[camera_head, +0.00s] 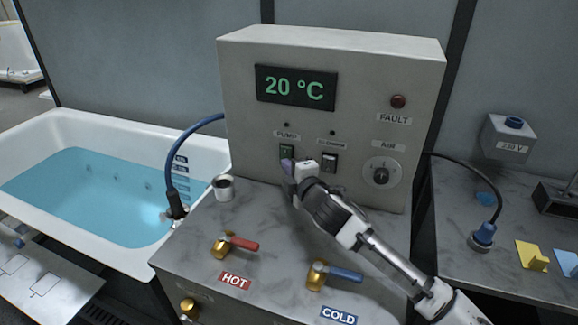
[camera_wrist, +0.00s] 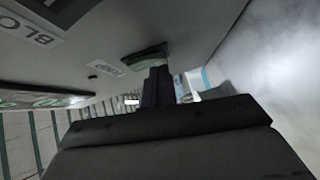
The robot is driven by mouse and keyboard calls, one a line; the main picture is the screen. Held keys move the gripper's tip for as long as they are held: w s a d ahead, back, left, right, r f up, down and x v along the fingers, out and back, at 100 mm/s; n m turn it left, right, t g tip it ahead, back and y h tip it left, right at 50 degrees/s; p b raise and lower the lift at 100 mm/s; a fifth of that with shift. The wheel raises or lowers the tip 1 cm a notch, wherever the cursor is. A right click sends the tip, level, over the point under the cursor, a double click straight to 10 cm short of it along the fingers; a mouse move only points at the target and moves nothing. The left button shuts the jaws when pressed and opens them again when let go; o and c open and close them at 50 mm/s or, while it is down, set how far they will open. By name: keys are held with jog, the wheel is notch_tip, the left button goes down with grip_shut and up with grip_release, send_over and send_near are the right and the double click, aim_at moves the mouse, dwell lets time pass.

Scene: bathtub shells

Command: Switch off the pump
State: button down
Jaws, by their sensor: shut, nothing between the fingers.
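The pump switch (camera_head: 286,151) is a green rocker under the PUMP label (camera_head: 286,135) on the grey control box (camera_head: 240,100). The small lamp above the label looks dark. My gripper (camera_head: 288,166) is shut and empty, with its dark fingertips at the lower part of the switch. In the wrist view the fingers (camera_wrist: 157,86) point at the green switch (camera_wrist: 145,56), and they partly cover it. I cannot tell whether they touch it. The PUMP label (camera_wrist: 106,68) shows beside the switch there.
A black switch (camera_head: 330,162) is just right of my gripper, with the AIR knob (camera_head: 381,173) further right. The red HOT lever (camera_head: 243,243) and blue COLD lever (camera_head: 340,273) are in front. The filled bathtub (camera_head: 60,128) is left.

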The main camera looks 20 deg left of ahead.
jog(key=shift+w+f+t+b, duration=0.1)
jog(key=shift+w+t+b, duration=0.15)
jog(key=shift+b, duration=0.65)
jog(key=shift+s+d, duration=0.1)
jog(key=f+b+v, duration=0.1)
jog(key=b+v, duration=0.3)
jog(key=v, duration=0.9)
jog(key=shift+s+d+r, duration=0.25)
jog(key=shift+d+r, duration=0.05)
jog(key=shift+r, duration=0.1)
jog(key=shift+f, duration=0.1)
